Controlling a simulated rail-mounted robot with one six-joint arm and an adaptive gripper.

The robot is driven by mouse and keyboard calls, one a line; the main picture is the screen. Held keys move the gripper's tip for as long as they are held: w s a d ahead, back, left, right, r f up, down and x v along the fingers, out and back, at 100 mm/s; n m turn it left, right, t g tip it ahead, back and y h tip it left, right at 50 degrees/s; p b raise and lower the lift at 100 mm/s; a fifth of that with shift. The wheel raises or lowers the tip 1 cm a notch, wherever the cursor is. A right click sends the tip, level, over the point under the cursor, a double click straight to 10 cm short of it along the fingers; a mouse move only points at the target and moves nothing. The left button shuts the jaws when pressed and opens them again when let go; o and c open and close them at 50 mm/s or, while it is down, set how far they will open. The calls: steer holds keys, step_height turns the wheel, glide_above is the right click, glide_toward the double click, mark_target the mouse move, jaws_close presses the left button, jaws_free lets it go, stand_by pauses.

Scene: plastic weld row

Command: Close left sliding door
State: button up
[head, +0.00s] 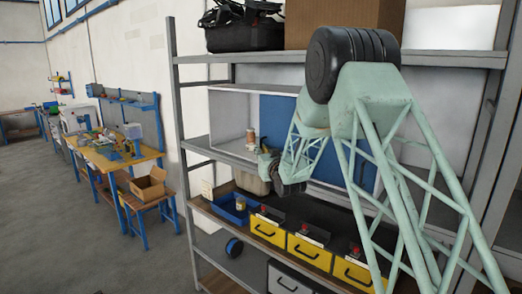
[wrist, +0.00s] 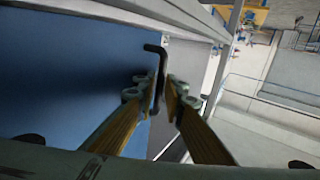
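In the head view, a cabinet (head: 229,112) on the middle shelf has a blue sliding door panel (head: 277,121). Its left part shows a pale, open interior. In the wrist view, the blue panel (wrist: 60,75) fills the left side. A dark bent handle (wrist: 160,65) stands near the panel's edge. My gripper (wrist: 157,85) has its two fingers on either side of the handle, close to it. Whether both fingers press on it is unclear. In the head view, my gripper (head: 268,160) is in front of the cabinet, and my arm covers its right part.
A grey shelf rack (head: 174,120) frames the cabinet. Below are yellow drawers (head: 309,251) and a blue bin (head: 231,209). A black case (head: 245,38) and cardboard box (head: 340,20) stand above. A workbench (head: 110,158) is at left, beside open floor (head: 60,240).

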steer(key=shift+w, duration=0.1)
steer(key=shift+c, duration=0.7)
jaws_close()
